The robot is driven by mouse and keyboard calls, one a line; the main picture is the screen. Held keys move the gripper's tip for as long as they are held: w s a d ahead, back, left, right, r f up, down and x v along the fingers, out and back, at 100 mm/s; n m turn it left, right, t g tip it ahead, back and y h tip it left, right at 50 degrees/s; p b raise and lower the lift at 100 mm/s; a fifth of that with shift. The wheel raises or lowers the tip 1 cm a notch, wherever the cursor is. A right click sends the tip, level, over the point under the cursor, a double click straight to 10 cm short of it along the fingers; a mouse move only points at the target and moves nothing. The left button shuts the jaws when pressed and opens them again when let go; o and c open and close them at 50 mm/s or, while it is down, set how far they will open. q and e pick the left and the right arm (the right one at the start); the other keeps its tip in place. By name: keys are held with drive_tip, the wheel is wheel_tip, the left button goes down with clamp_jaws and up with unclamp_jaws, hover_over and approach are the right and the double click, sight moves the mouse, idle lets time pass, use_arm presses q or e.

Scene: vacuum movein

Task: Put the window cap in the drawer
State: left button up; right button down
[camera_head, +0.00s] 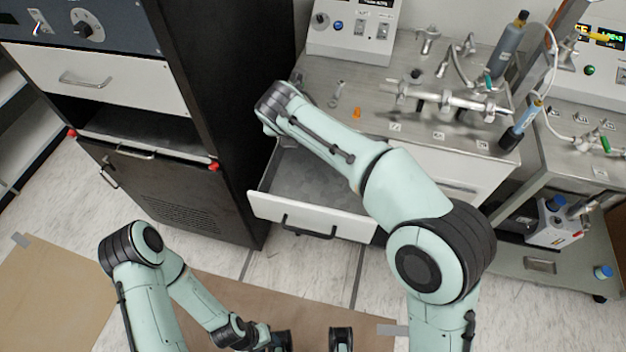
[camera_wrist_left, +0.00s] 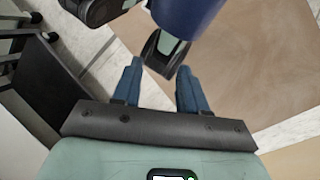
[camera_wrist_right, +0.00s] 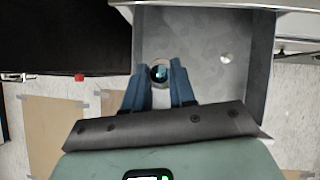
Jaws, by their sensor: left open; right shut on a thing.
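The open drawer (camera_head: 312,222) of the steel bench is a grey tray with a white front and a black handle; it also fills the middle of the right wrist view (camera_wrist_right: 200,25). My right gripper (camera_wrist_right: 159,75) is over the drawer, shut on a small round dark-rimmed piece, apparently the window cap (camera_wrist_right: 160,70). The fingers hide part of it. In the head view my right arm hides this gripper and the cap. My left gripper (camera_head: 278,342) is low at the bottom edge, open and empty; its spread fingers show in the left wrist view (camera_wrist_left: 160,90).
A small pale round item (camera_wrist_right: 226,58) appears in the drawer. A black cabinet (camera_head: 225,100) stands left of the drawer. Metal tubing (camera_head: 445,97) and a small orange piece (camera_head: 357,113) are on the benchtop. A second bench (camera_head: 570,155) stands at the right.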

wheel_tip(320, 180, down, 19)
drive_tip(key=b, duration=0.4)
drive_tip(key=shift+r, duration=0.1)
drive_tip(key=c, duration=0.9)
unclamp_jaws()
drive_tip(key=shift+c, duration=0.2)
drive_tip(key=shift+s+r, duration=0.2)
drive_tip(key=shift+r, duration=0.25)
drive_tip(key=p+v, duration=0.1)
drive_tip(key=v, duration=1)
